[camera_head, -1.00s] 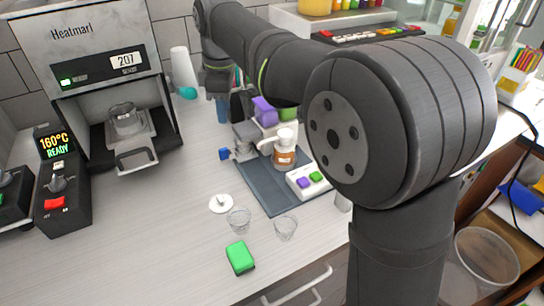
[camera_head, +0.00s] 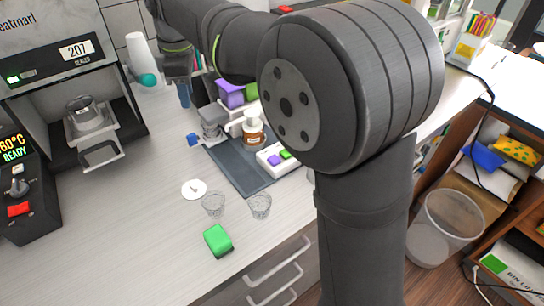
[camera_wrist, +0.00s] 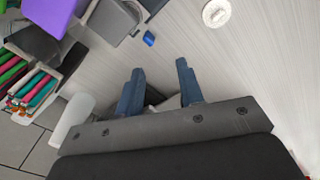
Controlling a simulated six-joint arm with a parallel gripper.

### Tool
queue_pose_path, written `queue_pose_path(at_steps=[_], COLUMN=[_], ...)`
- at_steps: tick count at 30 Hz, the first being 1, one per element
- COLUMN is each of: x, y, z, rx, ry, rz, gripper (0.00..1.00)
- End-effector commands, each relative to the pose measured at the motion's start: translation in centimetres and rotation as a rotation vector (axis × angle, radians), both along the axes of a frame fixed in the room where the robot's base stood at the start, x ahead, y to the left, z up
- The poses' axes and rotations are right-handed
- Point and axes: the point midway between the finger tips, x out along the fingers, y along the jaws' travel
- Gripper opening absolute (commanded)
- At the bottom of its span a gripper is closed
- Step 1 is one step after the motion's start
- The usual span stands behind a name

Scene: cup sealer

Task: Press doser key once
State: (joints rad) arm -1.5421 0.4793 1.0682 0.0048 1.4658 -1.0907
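A white key pad (camera_head: 270,166) with a purple key and a green key sits at the right end of a dark grey mat (camera_head: 232,170), partly behind my arm. Behind are a purple block (camera_head: 230,95) and a green block, set over a grey and white device. My gripper (camera_head: 184,95) is small in the head view, above the counter's back, left of the device. In the wrist view its two blue fingers (camera_wrist: 160,85) are apart with nothing held between them. The key pad does not show in the wrist view.
A sealing machine (camera_head: 50,70) with a cup in its holder stands left. Two clear cups (camera_head: 213,204), a white disc (camera_head: 194,189) and a green sponge (camera_head: 218,240) lie on the front counter. A white cylinder (camera_wrist: 72,118) stands near my fingers in the wrist view.

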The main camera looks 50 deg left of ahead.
Motion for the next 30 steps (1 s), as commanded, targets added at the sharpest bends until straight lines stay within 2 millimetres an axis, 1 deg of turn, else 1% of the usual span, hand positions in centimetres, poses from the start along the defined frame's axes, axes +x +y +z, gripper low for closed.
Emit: queue_pose_path(at_steps=[9,10,15,30], x=[0.00,0.00,0.00,0.00], y=[0.00,0.00,0.00,0.00], z=[0.00,0.00,0.00,0.00], rx=[0.000,0.000,0.000,0.000], ry=[0.000,0.000,0.000,0.000], rz=[0.000,0.000,0.000,0.000], gripper=[0.35,0.33,0.00,0.00])
